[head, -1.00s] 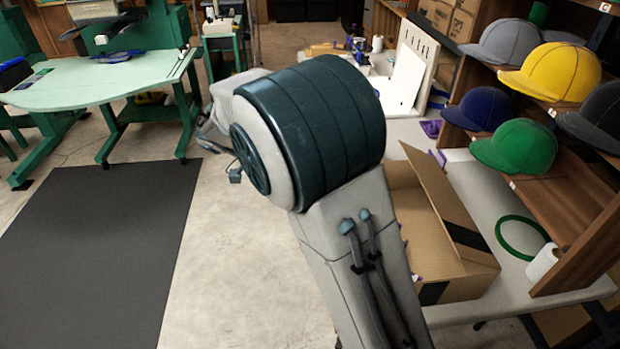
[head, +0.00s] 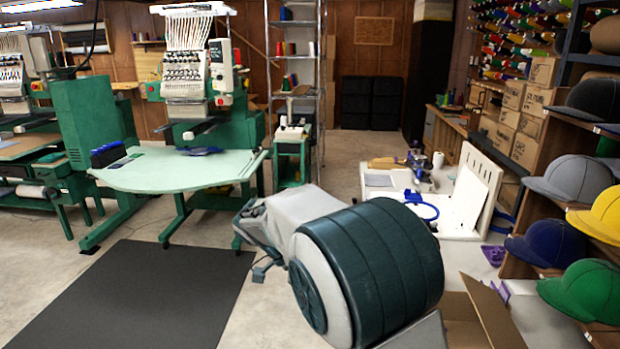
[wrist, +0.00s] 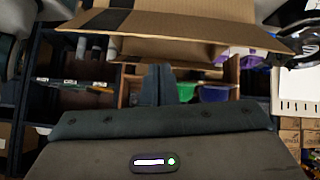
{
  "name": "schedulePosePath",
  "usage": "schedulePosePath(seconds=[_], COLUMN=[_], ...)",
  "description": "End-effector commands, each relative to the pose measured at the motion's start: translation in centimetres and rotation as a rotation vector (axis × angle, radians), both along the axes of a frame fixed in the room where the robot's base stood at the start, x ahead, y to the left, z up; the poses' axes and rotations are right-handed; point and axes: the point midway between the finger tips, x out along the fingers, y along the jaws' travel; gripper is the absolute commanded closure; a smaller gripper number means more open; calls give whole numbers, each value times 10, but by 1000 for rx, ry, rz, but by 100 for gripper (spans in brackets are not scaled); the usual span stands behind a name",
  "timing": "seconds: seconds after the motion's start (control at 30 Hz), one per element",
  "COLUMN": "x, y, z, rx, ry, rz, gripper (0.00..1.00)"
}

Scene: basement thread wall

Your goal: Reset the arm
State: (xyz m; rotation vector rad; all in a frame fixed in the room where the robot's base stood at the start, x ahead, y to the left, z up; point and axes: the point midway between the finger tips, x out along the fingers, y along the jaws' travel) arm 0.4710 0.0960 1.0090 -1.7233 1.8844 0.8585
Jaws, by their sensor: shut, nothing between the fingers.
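My arm rises from the bottom of the head view, with its large dark teal joint in front. Past it, my gripper (head: 262,271) shows small and partly hidden, above the floor left of the worktable. In the wrist view my gripper (wrist: 157,84) has its two dark fingers together with nothing between them. An open cardboard box (wrist: 185,22) spans the top of the wrist view, apart from the fingers. In the head view the box (head: 492,318) is cut off at the bottom edge, right of my arm.
A green embroidery machine with a pale table (head: 180,170) stands left, behind a dark floor mat (head: 130,300). Shelves of caps (head: 568,180) line the right. A white board (head: 470,190) and a blue hoop (head: 421,205) are on the worktable. Bare floor lies beyond my arm.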

Motion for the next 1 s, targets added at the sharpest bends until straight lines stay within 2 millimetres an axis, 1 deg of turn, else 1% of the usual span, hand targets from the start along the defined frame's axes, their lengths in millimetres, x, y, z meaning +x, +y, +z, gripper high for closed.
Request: schedulePosePath(seconds=[0.03,0.2,0.3,0.5,0.6,0.73,0.9,1.0], x=[-8,-37,-55,-93,-112,-136,-160,-168], y=[-14,-45,-58,-77,-83,-89,-93,-94], z=[6,10,12,16,17,17,15,13], rx=[63,288,405,582,633,657,621,587], ry=[48,215,276,336,339,329,308,302], rz=[34,240,378,689,854,1070,1313,1408], gripper=[100,100,100,100,100,100,100,100])
